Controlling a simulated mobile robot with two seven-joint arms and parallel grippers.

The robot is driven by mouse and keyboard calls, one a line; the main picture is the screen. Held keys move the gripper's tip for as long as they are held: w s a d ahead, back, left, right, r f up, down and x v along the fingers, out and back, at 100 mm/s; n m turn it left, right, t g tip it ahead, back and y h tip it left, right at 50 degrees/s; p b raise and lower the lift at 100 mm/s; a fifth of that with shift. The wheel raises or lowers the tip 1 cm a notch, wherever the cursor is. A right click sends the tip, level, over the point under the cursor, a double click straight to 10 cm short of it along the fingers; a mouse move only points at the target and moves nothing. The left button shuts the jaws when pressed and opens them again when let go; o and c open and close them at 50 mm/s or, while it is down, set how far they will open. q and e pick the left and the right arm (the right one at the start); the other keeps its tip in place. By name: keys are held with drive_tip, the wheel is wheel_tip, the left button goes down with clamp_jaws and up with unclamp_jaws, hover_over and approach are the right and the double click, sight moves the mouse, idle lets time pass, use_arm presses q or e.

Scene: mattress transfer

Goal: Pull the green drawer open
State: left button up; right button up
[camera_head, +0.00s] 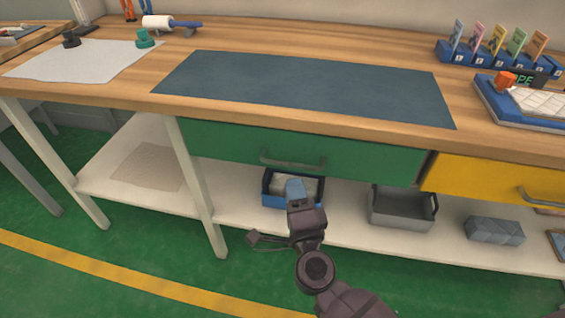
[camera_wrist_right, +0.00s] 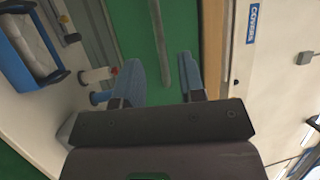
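The green drawer (camera_head: 350,158) sits under the front of the wooden workbench, its front looking closed. Its grey bar handle (camera_head: 293,163) is at the middle of the drawer front. My right gripper (camera_head: 296,186) is just below and in front of the handle in the head view. In the right wrist view my right gripper (camera_wrist_right: 161,88) has its two blue-grey fingers spread apart. There the handle (camera_wrist_right: 161,50) runs toward the gap between the fingers, in front of the green drawer front (camera_wrist_right: 143,30). Contact is not clear. My left gripper is out of view.
A yellow drawer (camera_head: 480,180) adjoins on the right. On the lower shelf (camera_head: 340,233) stand a blue bin (camera_head: 268,201) behind my gripper, a grey bin (camera_head: 398,212) and a grey block (camera_head: 494,231). A dark mat (camera_head: 310,85) lies on the benchtop.

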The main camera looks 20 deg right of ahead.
sight(288, 164)
drive_tip(key=x, duration=0.7)
drive_tip(key=shift+w, duration=0.35)
clamp_jaws()
